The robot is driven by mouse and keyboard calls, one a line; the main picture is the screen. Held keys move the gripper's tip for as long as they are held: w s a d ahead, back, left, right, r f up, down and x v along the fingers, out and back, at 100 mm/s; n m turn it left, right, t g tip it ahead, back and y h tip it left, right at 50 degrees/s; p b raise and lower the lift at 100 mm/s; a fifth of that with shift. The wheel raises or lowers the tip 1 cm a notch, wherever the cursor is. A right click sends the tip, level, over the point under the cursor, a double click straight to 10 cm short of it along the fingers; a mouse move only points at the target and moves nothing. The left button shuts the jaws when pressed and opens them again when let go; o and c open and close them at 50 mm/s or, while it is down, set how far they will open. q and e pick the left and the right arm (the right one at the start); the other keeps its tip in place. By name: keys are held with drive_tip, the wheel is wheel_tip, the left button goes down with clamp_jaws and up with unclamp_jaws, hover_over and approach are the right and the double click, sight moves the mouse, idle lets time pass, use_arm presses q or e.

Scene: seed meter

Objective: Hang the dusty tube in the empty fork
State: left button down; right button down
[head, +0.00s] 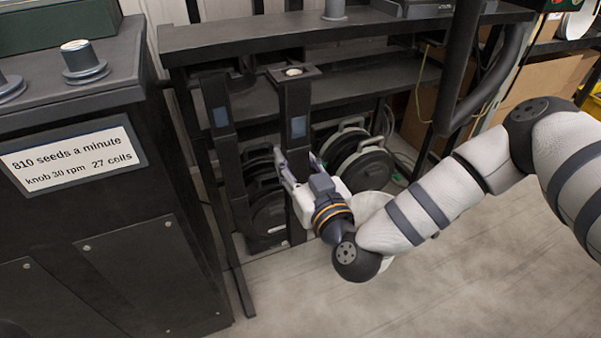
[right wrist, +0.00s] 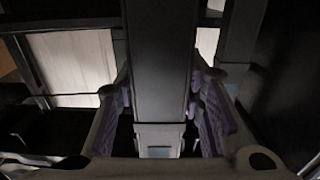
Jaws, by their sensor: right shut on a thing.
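A long dark tube (head: 295,103) with a flat square collar at its top and a small bluish window stands upright at the front of the black rack. My right gripper (head: 291,172) is shut around it, below the window. In the right wrist view the tube (right wrist: 160,65) runs between the purple finger pads (right wrist: 162,108), with a pale window low on it. A second dark tube (head: 213,95) with a similar window is upright to the left. I cannot tell dust on either, nor clearly make out an empty fork. My left gripper is out of view.
A black cabinet (head: 160,265) with a "810 seeds a minute" sign (head: 72,157) stands close on the left. The black rack (head: 330,36) has shelves behind the tubes. Round discs (head: 362,165) sit low behind my gripper. The floor at front right is clear.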

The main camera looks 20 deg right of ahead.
drive_tip(key=shift+w+b, duration=0.6)
drive_tip(key=shift+w, duration=0.65)
drive_tip(key=w+b, duration=0.2)
drive_tip(key=w, duration=0.6)
drive_tip(key=shift+a, duration=0.2)
drive_tip(key=shift+r, duration=0.1)
drive_tip(key=shift+f, duration=0.55)
drive_tip(key=c, duration=1)
unclamp_jaws()
drive_tip(key=s, duration=1.2)
drive_tip(key=shift+d, duration=0.2)
